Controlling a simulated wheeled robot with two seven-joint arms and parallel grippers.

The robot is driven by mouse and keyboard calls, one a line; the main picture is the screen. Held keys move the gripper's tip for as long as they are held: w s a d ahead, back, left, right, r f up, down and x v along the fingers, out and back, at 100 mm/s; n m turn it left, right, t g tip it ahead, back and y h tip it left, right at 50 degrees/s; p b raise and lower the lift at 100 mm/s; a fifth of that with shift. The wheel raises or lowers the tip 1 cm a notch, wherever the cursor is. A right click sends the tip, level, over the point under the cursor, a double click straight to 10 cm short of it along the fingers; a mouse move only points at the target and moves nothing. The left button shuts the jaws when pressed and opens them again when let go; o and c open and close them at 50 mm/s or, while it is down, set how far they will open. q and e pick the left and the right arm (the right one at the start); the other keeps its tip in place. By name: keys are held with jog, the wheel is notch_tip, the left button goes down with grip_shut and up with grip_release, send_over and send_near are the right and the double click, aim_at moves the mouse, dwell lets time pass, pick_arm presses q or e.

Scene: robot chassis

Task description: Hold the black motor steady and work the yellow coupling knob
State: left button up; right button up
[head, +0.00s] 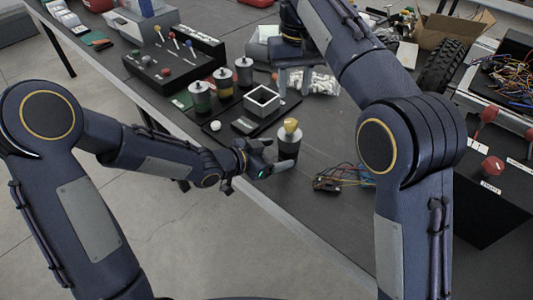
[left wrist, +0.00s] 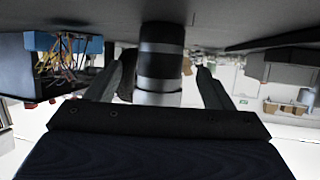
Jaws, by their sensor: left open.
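The black motor (head: 289,149) stands upright near the table's front edge in the head view, with the yellow coupling knob (head: 290,126) on top. My left gripper (head: 276,155) is open at the motor's left side, low down. In the left wrist view, which looks upside down, the black and grey motor (left wrist: 161,58) sits between the two spread fingers (left wrist: 165,82), with visible gaps beside it. The knob is not clear there. My right gripper (head: 294,84) points down above the table, behind the motor and apart from it. Its fingers look spread and empty.
A dark tray with a white square frame (head: 262,101) lies behind the motor. Several capped cylinders (head: 201,96) stand to its left. A circuit board with wires (head: 340,180) lies to its right. A black box with red knobs (head: 492,166) is at the far right.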

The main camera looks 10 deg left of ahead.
aim_at(280, 152)
pick_arm(q)
jog(key=x, duration=0.5)
grip_shut()
dwell(0.5)
dwell(0.9)
